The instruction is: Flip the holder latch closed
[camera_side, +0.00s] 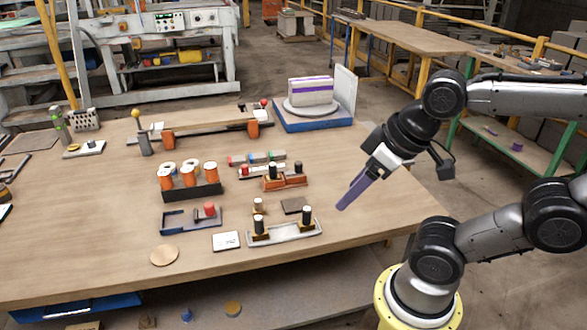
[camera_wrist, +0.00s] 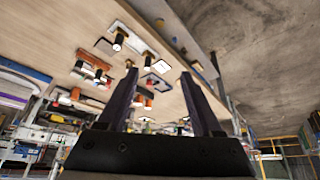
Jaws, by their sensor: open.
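My gripper (camera_side: 343,205) hangs open and empty above the right part of the table, its purple fingers slanting down to the left. Both fingers also show in the wrist view (camera_wrist: 160,75), apart with nothing between them. Several small fixtures could carry the holder latch; I cannot tell which is meant. A blue holder (camera_side: 176,221) with a red knob (camera_side: 209,208) lies near the front. An orange holder (camera_side: 291,181) with black, white-topped knobs stands behind to its right. A pale tray (camera_side: 286,235) with two black, white-topped pegs is at the front right. My gripper touches none of them.
Orange spools stand in a dark rack (camera_side: 193,191) left of the middle. A blue platform (camera_side: 312,122) bears a pale brick with purple bands (camera_side: 311,90) at the back. A white card (camera_side: 226,241) and round tan disc (camera_side: 164,255) lie in front. The table's right side is clear.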

